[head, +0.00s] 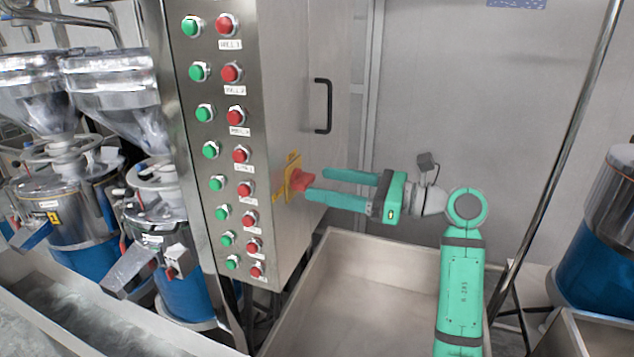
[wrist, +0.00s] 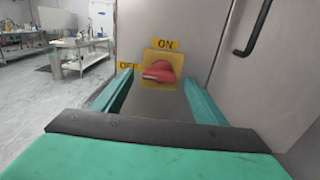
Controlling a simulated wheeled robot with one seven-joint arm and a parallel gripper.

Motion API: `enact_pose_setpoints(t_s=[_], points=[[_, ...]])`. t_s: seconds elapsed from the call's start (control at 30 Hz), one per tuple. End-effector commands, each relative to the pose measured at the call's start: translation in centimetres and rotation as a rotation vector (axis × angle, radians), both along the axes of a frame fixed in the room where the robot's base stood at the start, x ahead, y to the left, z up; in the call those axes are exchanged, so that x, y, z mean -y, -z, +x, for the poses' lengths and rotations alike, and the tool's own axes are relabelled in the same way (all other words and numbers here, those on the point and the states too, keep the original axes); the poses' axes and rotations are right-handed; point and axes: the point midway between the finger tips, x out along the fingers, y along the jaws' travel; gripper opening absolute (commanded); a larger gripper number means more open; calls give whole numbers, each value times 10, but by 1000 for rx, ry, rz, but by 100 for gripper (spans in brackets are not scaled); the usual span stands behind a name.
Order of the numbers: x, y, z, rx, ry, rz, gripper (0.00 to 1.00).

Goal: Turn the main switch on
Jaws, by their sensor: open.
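The main switch is a red rotary knob (head: 299,181) on a yellow plate (head: 285,186), on the side face of the steel control cabinet (head: 285,90). In the wrist view the red knob (wrist: 159,71) lies roughly sideways, its left end toward the OFF label (wrist: 128,65). The ON label (wrist: 166,44) is above it. My green gripper (head: 315,184) is open, its fingertips pointing at the knob and close to it. In the wrist view the fingers stand left and right of the knob, with nothing held. Whether a fingertip touches the knob I cannot tell.
Green and red push buttons (head: 229,73) line the cabinet's front face. A black door handle (head: 323,106) is above the switch. A steel trough (head: 350,285) lies below my arm. Grinders with blue bases (head: 185,290) stand left, and a metal pole (head: 570,140) is right.

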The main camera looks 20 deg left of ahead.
Motion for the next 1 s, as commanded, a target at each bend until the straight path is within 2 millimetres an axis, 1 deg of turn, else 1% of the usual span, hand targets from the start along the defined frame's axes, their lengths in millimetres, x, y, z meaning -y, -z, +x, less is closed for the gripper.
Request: enact_pose_setpoints(t_s=[0.03, 0.2, 0.33, 0.57, 0.67, 0.7, 0.73, 0.77, 1.0], points=[[-10, 0, -1, 0, -6, 1, 66], [-27, 0, -1, 0, -9, 0, 66], [-31, 0, -1, -1, -8, 1, 66], [-30, 0, 0, -1, -6, 1, 66], [-30, 0, 0, -1, -6, 1, 44], [-30, 0, 0, -1, -6, 0, 35], [-30, 0, 0, -1, -6, 1, 27], [-30, 0, 0, -1, -6, 1, 24], [-26, 0, 2, -1, 2, 1, 24]])
